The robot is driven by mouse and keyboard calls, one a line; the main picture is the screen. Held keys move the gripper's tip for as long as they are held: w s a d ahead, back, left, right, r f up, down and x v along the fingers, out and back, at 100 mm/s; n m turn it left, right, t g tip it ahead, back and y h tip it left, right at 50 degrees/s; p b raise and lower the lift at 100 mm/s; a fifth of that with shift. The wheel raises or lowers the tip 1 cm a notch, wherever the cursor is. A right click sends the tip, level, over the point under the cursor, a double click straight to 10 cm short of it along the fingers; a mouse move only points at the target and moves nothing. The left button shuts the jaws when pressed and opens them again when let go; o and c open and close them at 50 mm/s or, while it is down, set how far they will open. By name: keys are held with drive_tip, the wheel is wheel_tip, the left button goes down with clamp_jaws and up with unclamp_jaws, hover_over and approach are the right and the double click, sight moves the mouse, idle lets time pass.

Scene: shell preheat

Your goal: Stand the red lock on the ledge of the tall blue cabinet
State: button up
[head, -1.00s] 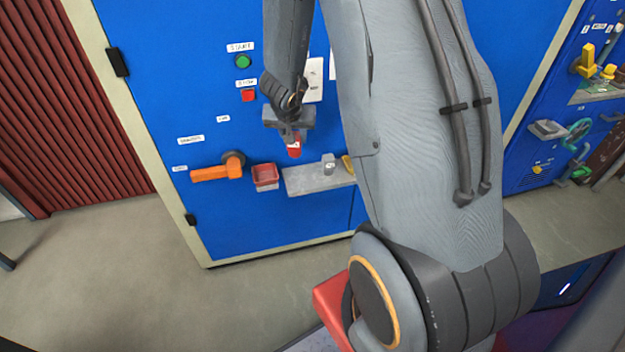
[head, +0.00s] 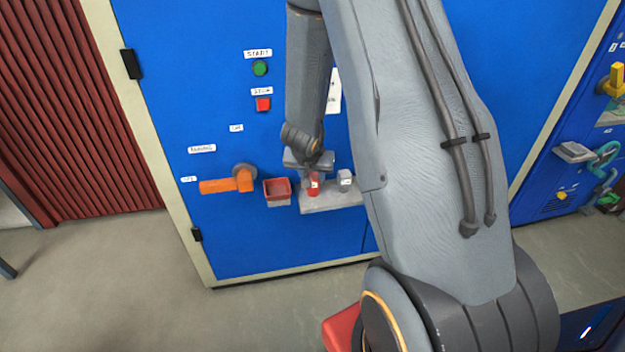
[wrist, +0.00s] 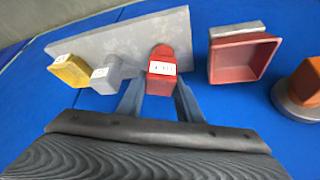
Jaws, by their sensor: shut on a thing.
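The red lock (wrist: 161,72), with a white label, is held between the two fingers of my gripper (wrist: 160,100). In the head view the red lock (head: 313,184) is upright, right at the grey ledge (head: 330,204) on the tall blue cabinet (head: 215,85). In the wrist view it overlaps the ledge (wrist: 120,38); I cannot tell whether it touches it. My gripper (head: 314,174) is shut on it from above. A grey block-like lock (wrist: 106,75) and a yellow one (wrist: 70,70) are beside it, on the ledge side; my arm hides the yellow one in the head view.
A red open bin (head: 278,190) is fixed left of the ledge. An orange handle (head: 228,183) sticks out further left. A green button (head: 260,68) and a red button (head: 263,104) are above. The floor in front of the cabinet is clear.

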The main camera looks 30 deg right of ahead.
drive_tip(key=shift+f, duration=0.15)
drive_tip(key=shift+f, duration=0.1)
drive_tip(key=o, duration=1.1)
drive_tip(key=shift+c, duration=0.2)
